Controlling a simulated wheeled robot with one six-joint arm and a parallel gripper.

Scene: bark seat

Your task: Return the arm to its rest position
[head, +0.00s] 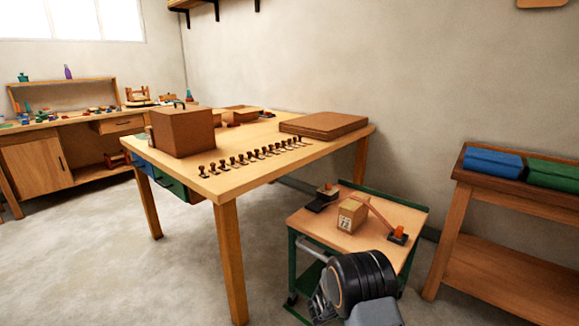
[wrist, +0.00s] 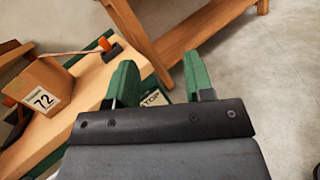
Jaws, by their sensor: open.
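My arm (head: 362,280) is at the lower middle of the head view, in front of the small green-framed cart (head: 305,224). My gripper (wrist: 160,78) shows two green fingers in the wrist view, spread apart with nothing between them. It is beyond the cart's edge, over the floor side. Its fingertips are hard to make out in the head view. On the cart top stands a small tan box (head: 351,215) labelled 72, which also shows in the wrist view (wrist: 40,88). A label reading TOP (wrist: 154,99) shows behind the fingers.
A black-based piece with an orange top (head: 398,235) sits on the cart. A large wooden table (head: 235,180) behind carries a brown box (head: 183,132) and a row of small stamps. Floor is clear left.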

